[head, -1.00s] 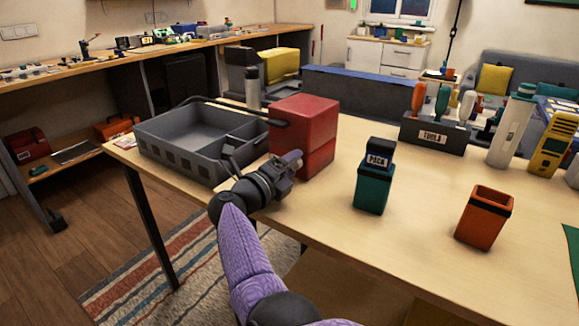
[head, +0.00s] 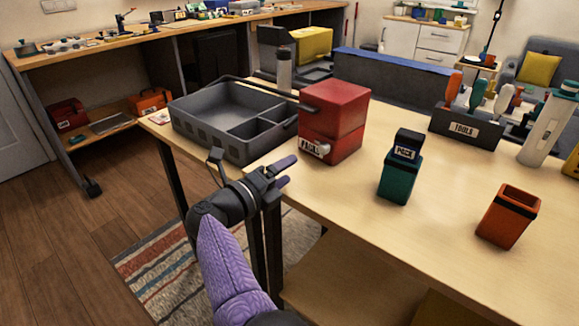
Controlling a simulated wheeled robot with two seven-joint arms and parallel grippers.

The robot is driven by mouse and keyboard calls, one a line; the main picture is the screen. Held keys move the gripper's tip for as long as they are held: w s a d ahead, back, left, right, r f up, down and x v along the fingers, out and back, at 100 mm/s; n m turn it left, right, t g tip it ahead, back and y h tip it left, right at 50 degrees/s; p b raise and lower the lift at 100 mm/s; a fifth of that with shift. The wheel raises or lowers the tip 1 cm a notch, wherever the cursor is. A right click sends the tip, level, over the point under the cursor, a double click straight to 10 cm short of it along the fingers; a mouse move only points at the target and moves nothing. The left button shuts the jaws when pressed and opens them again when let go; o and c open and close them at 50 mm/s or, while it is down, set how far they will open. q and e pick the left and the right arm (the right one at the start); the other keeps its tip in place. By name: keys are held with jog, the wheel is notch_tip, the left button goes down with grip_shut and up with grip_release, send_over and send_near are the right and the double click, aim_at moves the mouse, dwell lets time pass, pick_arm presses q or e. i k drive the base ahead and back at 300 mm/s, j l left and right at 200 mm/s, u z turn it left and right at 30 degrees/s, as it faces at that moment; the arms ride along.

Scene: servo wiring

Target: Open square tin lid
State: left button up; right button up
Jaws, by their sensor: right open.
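The red square tin (head: 345,112) stands upright on the wooden table, right of the grey tray. A seam runs around it below its upper part, and the lid looks closed. Its front face has a white label (head: 309,146) and a small pale round part beside it. My right gripper (head: 287,172) is open and empty in front of the table edge, below and left of the tin in the picture. Its fingers point right, apart from the tin. My left gripper is not in view.
The grey divided tray (head: 190,132) with a raised handle sits left of the tin. A teal container with a dark labelled top (head: 399,175) and an open orange bin (head: 508,215) stand to the right. A tools holder (head: 465,129) is behind. Bare tabletop lies between them.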

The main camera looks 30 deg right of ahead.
aim_at(332, 107)
jog(key=k+j, duration=0.1)
jog(key=j, duration=0.4)
jog(key=k+j, duration=0.1)
jog(key=j, duration=0.35)
jog(key=k+j, duration=0.1)
jog(key=j, duration=0.4)
